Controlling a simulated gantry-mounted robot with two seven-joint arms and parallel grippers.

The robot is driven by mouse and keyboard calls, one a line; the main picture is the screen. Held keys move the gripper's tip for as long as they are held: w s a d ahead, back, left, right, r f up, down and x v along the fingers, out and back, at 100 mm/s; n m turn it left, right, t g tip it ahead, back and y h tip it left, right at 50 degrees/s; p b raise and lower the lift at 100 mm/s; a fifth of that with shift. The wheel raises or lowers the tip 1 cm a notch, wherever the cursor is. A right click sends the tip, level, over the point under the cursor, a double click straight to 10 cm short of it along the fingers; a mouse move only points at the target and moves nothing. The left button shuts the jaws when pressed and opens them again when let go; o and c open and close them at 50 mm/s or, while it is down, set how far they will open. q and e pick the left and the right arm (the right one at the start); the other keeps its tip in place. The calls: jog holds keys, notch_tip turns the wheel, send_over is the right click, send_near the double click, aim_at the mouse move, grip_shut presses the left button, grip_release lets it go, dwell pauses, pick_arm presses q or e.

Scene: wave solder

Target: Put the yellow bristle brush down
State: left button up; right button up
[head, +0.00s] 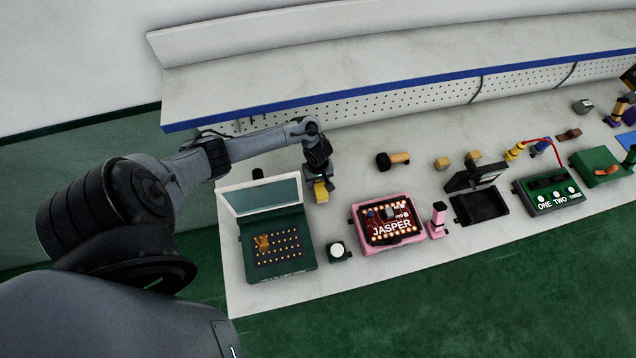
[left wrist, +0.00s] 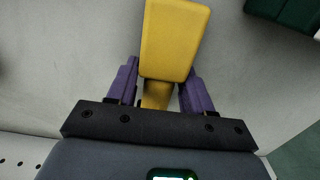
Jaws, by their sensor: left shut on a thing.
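The yellow bristle brush (left wrist: 174,40) shows large in the left wrist view as a yellow block with a narrower part between my fingers. My left gripper (left wrist: 160,92) has purple fingers on both sides of that narrow part and is shut on it. In the head view the brush (head: 320,191) is just below my left gripper (head: 318,180), over the bench between the green open-lidded box and the back panel. I cannot tell whether the brush touches the bench. Its bristles do not show. My right gripper is not in view.
The grey bench (head: 290,305) holds a green box with an open lid (head: 278,264), a small green button box (head: 338,251), a pink-framed JASPER board (head: 388,222) and a black-and-tan tool (head: 392,160). Bare bench lies right of the brush. The perforated panel (head: 400,102) stands behind.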

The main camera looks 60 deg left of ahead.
pick_arm(q)
jog(key=shift+f, duration=0.4)
jog(key=o, duration=1.1)
jog(key=shift+f, duration=0.1)
jog(key=shift+r+p, duration=0.75)
jog(key=shift+r, duration=1.4)
